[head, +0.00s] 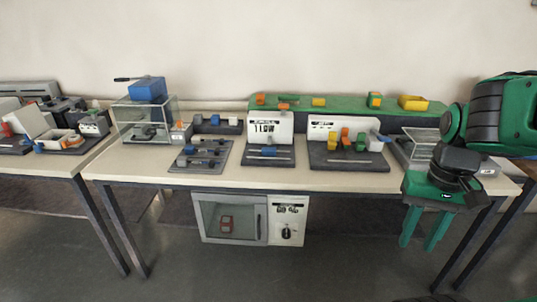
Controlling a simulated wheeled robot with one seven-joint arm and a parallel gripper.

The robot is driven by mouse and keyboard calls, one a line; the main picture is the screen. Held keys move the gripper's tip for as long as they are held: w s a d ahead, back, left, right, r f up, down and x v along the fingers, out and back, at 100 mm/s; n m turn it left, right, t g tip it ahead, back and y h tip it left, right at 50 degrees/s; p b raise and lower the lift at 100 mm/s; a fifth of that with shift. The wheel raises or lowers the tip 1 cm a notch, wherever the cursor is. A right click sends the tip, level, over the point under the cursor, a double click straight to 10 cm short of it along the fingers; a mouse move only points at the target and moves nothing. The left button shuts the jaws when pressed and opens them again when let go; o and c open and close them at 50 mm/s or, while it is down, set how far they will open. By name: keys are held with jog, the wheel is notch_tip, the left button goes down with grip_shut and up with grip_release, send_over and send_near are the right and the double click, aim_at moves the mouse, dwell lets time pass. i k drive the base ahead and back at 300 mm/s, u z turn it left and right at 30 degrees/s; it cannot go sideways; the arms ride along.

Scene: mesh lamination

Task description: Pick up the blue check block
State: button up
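Several blue pieces show, and I cannot tell for certain which one is the check block. A small blue block (268,151) sits on the dark base of the middle station. Another small blue piece (215,119) is on a dark holder behind the left tray. A larger blue block (148,88) with a dark handle rests on top of a clear box. My gripper (423,242) is at the right, pointing down in front of the table's front edge. Its two green fingers are apart with nothing between them. It touches none of the blue pieces.
The table (330,180) carries a clear box (143,120), a tray with dark and blue parts (200,156), a white station with coloured blocks (347,150) and a green back shelf (345,105). A grey oven (230,218) is below. The front strip is mostly bare.

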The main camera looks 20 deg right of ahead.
aim_at(266, 151)
jog(key=z, duration=0.05)
jog(key=i, duration=1)
jog(key=u, duration=0.05)
